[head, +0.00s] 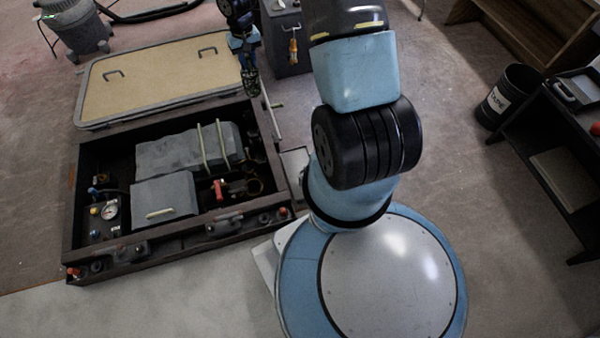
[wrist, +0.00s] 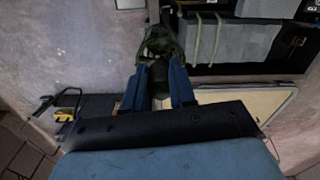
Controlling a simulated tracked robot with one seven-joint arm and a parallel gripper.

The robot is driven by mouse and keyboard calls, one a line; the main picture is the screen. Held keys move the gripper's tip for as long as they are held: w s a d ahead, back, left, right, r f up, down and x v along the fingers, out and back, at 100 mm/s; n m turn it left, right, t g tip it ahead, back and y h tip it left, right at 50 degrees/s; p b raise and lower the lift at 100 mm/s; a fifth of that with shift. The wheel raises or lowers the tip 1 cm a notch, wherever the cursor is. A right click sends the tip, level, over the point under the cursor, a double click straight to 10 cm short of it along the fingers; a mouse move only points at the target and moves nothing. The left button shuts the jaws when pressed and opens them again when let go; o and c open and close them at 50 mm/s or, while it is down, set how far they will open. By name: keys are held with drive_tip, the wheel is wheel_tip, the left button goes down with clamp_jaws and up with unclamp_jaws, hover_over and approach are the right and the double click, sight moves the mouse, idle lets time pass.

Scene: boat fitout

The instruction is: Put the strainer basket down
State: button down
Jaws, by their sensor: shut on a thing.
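The strainer basket (wrist: 160,42) is a dark, greenish mesh piece between the two blue fingers of my gripper (wrist: 160,78) in the wrist view. My gripper is shut on it. In the head view my gripper (head: 246,52) is at the upper middle, pointing down, and the basket (head: 251,82) hangs below its fingers. The basket shows in front of the right edge of the tan hatch board and the upper right corner of the open bay. I cannot tell its height or whether it touches anything.
The open dark bay (head: 68,205) holds grey boxes, a gauge (head: 110,211) and a red-handled valve (head: 219,189). The tan hatch board (head: 165,68) lies behind it. A grey cabinet (head: 287,40) stands right of my gripper. A black bin (head: 508,95) and shelf stand far right.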

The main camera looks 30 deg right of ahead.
sight(253, 79)
drive_tip(key=f+m, duration=0.2)
drive_tip(key=f, duration=0.1)
drive_tip(key=f+m, duration=0.3)
drive_tip(key=w+d+f+m, duration=0.1)
drive_tip(key=f+m, duration=0.2)
drive_tip(key=shift+f, duration=0.35)
drive_tip(key=s+d+f+m, duration=0.3)
drive_tip(key=f+m, duration=0.5)
drive_tip(key=f, duration=0.4)
drive_tip(key=s+d+f+m, duration=0.3)
drive_tip(key=d+f+m, duration=0.2)
drive_tip(key=f, duration=0.8)
drive_tip(key=s+d+f+m, duration=0.3)
drive_tip(key=d+f+m, duration=0.1)
drive_tip(key=f+m, duration=0.8)
drive_tip(key=shift+s+f, duration=0.2)
drive_tip(key=shift+f, duration=0.3)
drive_tip(key=c, duration=0.9)
unclamp_jaws()
drive_tip(key=shift+c, duration=0.2)
drive_tip(key=shift+r, duration=0.1)
